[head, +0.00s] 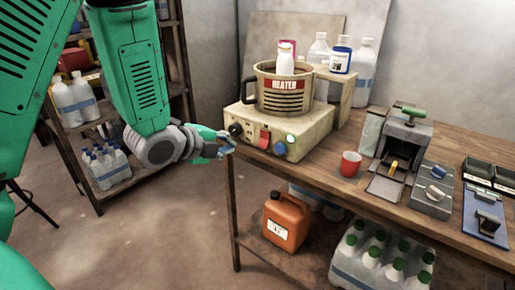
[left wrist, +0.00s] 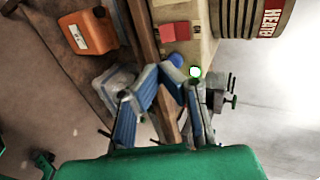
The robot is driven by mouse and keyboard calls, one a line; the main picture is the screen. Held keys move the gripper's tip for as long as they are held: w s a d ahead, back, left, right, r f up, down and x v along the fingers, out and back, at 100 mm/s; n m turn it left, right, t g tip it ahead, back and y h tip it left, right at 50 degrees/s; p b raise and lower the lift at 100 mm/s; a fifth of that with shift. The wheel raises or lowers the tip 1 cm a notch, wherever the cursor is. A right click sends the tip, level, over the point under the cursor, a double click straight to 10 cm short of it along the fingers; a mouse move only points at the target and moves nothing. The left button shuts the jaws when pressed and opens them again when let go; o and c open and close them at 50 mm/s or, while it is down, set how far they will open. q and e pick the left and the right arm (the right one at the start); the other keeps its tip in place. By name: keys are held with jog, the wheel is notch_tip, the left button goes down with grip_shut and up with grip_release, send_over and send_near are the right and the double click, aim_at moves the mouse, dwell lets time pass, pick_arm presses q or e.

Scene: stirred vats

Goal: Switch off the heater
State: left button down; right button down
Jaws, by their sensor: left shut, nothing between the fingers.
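The heater (head: 280,130) is a beige box on the near left corner of the wooden table. A vat (head: 284,88) labelled HEATER stands on it. Its front has a black knob (head: 236,129), a red switch (head: 265,138), a blue knob (head: 280,148) and a lit green light (head: 291,138). My left gripper (head: 227,145) is shut and empty, near the heater's left front corner; contact cannot be told. The left wrist view shows its blue-padded fingers (left wrist: 163,80) below the red switch (left wrist: 174,31), blue knob (left wrist: 176,59) and green light (left wrist: 195,72). My right gripper is out of view.
A red cup (head: 350,164) and a grey device (head: 402,150) stand right of the heater. An orange canister (head: 286,221) and capped bottles (head: 384,262) are under the tabletop. Shelves with bottles (head: 78,100) stand at left. The floor between shelves and table is clear.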

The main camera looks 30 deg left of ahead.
aim_at(262, 143)
pick_arm(q)
jog(key=b+x, duration=0.1)
jog(key=x, duration=1.2)
jog(key=shift+w+f+b, duration=0.1)
jog(key=shift+b, duration=0.3)
jog(key=shift+w+f+t+b, duration=0.15)
jog(key=shift+f+t+b, duration=0.2)
jog(key=shift+b, duration=0.4)
jog(key=shift+w+b, duration=0.1)
jog(key=shift+b, duration=0.2)
jog(key=shift+w+r, duration=0.1)
jog(key=shift+r, duration=0.05)
jog(key=shift+r+p, duration=0.9)
jog(key=shift+f, duration=0.1)
